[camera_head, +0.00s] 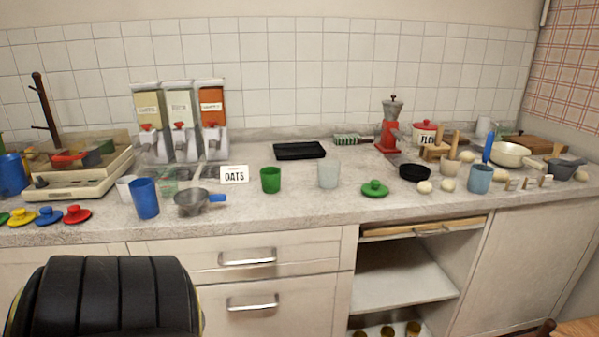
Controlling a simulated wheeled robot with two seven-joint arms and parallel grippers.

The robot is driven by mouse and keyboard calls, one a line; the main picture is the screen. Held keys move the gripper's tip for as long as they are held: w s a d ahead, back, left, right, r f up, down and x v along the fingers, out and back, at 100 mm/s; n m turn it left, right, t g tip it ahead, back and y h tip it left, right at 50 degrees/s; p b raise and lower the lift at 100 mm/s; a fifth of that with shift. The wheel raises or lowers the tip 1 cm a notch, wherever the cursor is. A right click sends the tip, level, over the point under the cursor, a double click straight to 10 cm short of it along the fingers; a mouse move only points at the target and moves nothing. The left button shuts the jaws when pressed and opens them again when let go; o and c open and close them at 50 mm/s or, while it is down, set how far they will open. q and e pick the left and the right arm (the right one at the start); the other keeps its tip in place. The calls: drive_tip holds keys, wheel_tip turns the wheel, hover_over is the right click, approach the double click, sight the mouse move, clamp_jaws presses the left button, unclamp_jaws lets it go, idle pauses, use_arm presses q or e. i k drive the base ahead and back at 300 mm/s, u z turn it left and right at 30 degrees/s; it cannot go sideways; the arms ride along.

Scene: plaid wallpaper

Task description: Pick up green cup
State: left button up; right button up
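A green cup (270,180) stands upright on the speckled grey countertop (310,213), a little left of the middle. A dark ribbed part at the lower left, in front of the cabinets, seems to be my own body. Neither gripper shows in the head view.
Left of the card are a blue cup (144,198) and a sieve (191,202) with a blue handle. A green lid (375,188) lies to the right. A black tray (300,150) lies behind. The counter in front of the green cup is clear.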

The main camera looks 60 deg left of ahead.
sight(271, 176)
drive_tip(key=u, duration=0.8)
drive_tip(key=i, duration=1.1)
drive_tip(key=u, duration=1.4)
drive_tip(key=i, duration=0.2)
drive_tip(key=u, duration=0.1)
